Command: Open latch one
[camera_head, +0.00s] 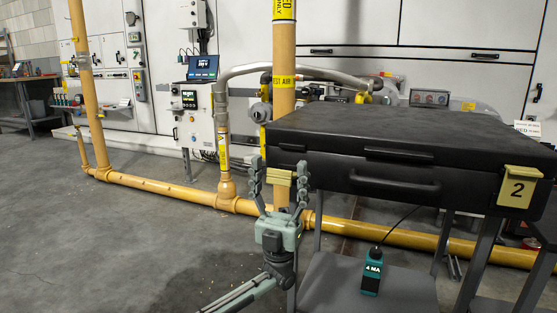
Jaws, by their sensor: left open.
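A large black case (400,163) with a front handle lies closed on a grey stand at the right. A yellow latch marked 2 (517,187) is on its front right. Another yellow latch (279,176) shows at the case's left front; I see no number on it, and its lower part is hidden by my gripper. My left gripper (278,172) is open, fingers pointing up, one on each side of this left latch in the picture. I cannot tell whether the fingers touch it. My right gripper is not in view.
A teal device marked 4 MA (372,272) with a cable stands on the stand's lower shelf (335,290). A yellow vertical pipe (284,60) rises behind the case, and a yellow floor pipe (160,187) runs behind the stand. The grey floor at left is clear.

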